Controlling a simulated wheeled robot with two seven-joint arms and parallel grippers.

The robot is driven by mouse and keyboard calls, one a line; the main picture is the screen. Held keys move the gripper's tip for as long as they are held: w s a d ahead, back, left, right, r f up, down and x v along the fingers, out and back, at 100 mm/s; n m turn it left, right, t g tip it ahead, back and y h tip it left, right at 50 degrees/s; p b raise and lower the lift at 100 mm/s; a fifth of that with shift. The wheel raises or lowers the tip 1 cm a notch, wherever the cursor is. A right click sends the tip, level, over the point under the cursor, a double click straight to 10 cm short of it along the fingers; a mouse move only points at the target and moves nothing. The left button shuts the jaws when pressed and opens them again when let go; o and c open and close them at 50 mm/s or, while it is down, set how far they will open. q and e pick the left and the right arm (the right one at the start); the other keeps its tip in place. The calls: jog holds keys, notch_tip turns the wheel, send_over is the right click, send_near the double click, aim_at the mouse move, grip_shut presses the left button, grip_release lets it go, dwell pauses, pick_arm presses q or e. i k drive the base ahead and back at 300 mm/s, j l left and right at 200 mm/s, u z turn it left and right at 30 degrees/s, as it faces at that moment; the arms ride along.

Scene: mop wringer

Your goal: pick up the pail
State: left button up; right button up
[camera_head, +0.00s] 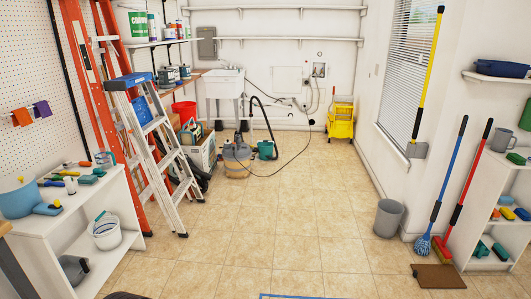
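A white pail (105,231) with a thin handle stands on the lower shelf of the white shelf unit at the left, with green and white things sticking out of its top. A grey bin-like bucket (388,218) stands upright on the floor at the right. A red bucket (184,112) is at the back left, partly hidden behind the stepladder. The picture does not settle which of these is the pail. A yellow mop wringer bucket (341,120) stands at the back wall. Neither of my grippers shows.
The white shelf unit (58,202) holds tools and a blue watering can (27,197). A stepladder (160,150) stands behind it. A vacuum (237,155) with a hose is farther back. Mops lean at the right near a brown mat (438,276). The middle tiled floor (270,225) is clear.

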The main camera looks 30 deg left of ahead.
aim_at(266, 149)
jog(key=i+j+u, duration=0.3)
jog(key=i, duration=1.1)
jog(key=i+j+u, duration=0.15)
jog(key=i+u, duration=0.2)
jog(key=i, duration=3.7)
jog(key=i+l+u, duration=0.15)
jog(key=i, duration=0.3)
jog(key=i+u, duration=0.15)
jog(key=i, duration=0.35)
jog(key=i+l+u, duration=0.1)
jog(key=i+l, duration=0.15)
jog(key=i, duration=0.2)
jog(key=i+l+u, duration=0.15)
jog(key=i+u, duration=0.2)
jog(key=u, duration=0.15)
jog(key=i+l+u, duration=0.3)
jog(key=u, duration=0.15)
jog(key=i+l+u, duration=0.25)
jog(key=l+u, duration=0.25)
jog(key=i+l+u, duration=0.2)
jog(key=l+u, duration=0.3)
jog(key=i+l+u, duration=0.1)
jog(key=l+u, duration=0.15)
jog(key=l, duration=0.3)
jog(key=l+u, duration=0.3)
jog(key=l, duration=0.25)
